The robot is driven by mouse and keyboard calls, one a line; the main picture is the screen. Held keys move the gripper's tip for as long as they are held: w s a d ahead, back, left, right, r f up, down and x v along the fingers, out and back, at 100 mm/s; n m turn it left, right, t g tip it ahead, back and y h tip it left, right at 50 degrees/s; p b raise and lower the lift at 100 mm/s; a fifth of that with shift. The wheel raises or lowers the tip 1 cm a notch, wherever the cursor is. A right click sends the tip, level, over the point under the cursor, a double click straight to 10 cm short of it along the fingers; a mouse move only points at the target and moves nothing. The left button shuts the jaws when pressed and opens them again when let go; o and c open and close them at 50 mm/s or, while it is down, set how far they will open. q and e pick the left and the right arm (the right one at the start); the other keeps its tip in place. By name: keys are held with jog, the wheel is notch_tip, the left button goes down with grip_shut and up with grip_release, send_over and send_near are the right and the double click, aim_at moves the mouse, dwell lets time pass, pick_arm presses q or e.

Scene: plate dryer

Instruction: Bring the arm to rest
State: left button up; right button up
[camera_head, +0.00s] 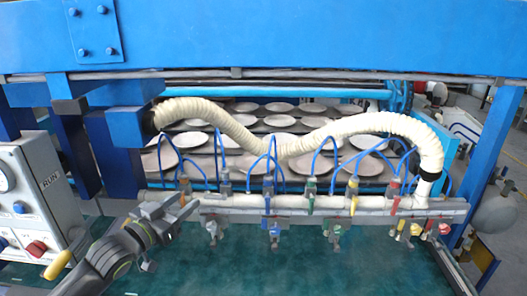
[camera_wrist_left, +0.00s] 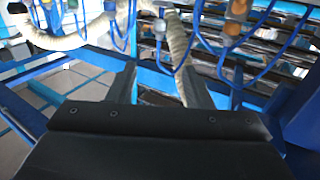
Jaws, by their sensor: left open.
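My left arm comes in from the lower left in the head view. Its gripper (camera_head: 184,208) is in front of the left end of the white pipe rail (camera_head: 270,202). In the left wrist view the two dark fingers (camera_wrist_left: 158,75) stand apart with nothing held between them. A cream hose shows in the gap behind them. I cannot tell whether the gripper touches the rail. My right gripper is not in view.
The blue plate dryer frame (camera_head: 270,40) spans the view, with several round plates (camera_head: 285,121) on its racks. A ribbed cream hose (camera_head: 230,127), thin blue tubes and coloured valves (camera_head: 311,195) are close by. A control box (camera_head: 35,200) stands at left. The green surface (camera_head: 300,270) in front is clear.

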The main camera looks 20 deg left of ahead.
pick_arm(q)
jog(key=s+d+f+n+g+y, duration=0.1)
jog(key=s+f+g+y, duration=0.2)
jog(key=f, duration=0.4)
jog(key=s+d+f+g, duration=0.1)
jog(key=s+f+g, duration=0.1)
jog(key=s+f, duration=0.45)
jog(key=s+d+f+n+g+y, duration=0.1)
jog(key=s+f+g, duration=0.45)
jog(key=s, duration=0.55)
jog(key=s+d+f+n+g+y, duration=0.15)
jog(key=s+f+g, duration=0.25)
jog(key=s+f, duration=0.5)
notch_tip(320, 180, down, 27)
jog(key=s+a+b, duration=0.2)
jog(key=b, duration=0.4)
jog(key=s+f+g+b, duration=0.1)
jog(key=s+f+b, duration=0.1)
jog(key=s+f, duration=0.5)
jog(key=s+d+f+g+b, duration=0.1)
jog(key=s+f, duration=0.6)
jog(key=f, duration=0.7)
jog(key=shift+s+d+b, duration=0.3)
jog(key=shift+b, duration=0.6)
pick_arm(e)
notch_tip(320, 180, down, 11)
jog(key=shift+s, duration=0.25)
